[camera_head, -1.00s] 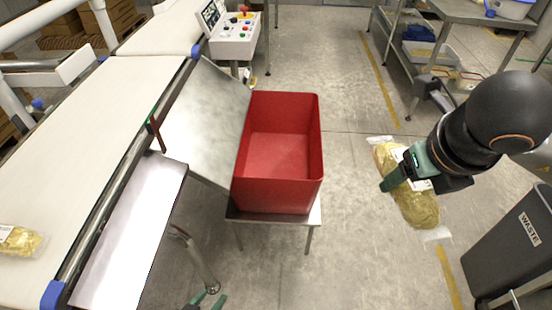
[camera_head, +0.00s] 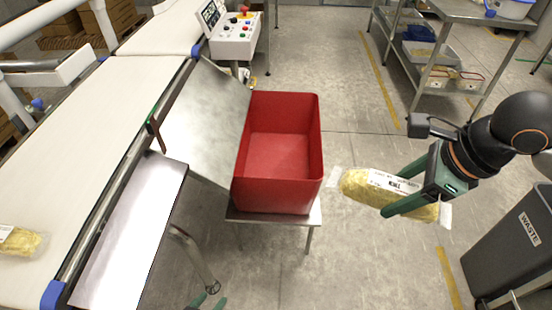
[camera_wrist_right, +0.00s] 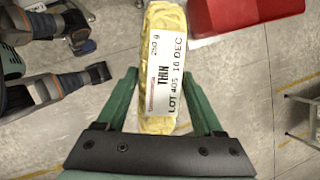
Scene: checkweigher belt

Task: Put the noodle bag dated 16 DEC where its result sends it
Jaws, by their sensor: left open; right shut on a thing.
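The noodle bag dated 16 DEC is a clear bag of yellow noodles (camera_head: 357,187) with a white label; the label reads THIN, 250 g, LOT 405, 16 DEC in the right wrist view (camera_wrist_right: 165,75). My right gripper (camera_head: 398,192) is shut on it across the label and holds it in the air, lying nearly level, right of the red bin (camera_head: 277,158). The red bin looks empty and stands on a small metal stand. My left gripper (camera_head: 208,301) shows only its green fingertips at the bottom edge, empty.
A grey WASTE bin (camera_head: 510,245) stands at lower right. Another noodle bag (camera_head: 18,241) lies on the white belt (camera_head: 75,165) at left. A metal chute (camera_head: 205,120) slopes towards the red bin. A control box (camera_head: 236,38) stands behind; a metal shelf table (camera_head: 460,12) is at upper right.

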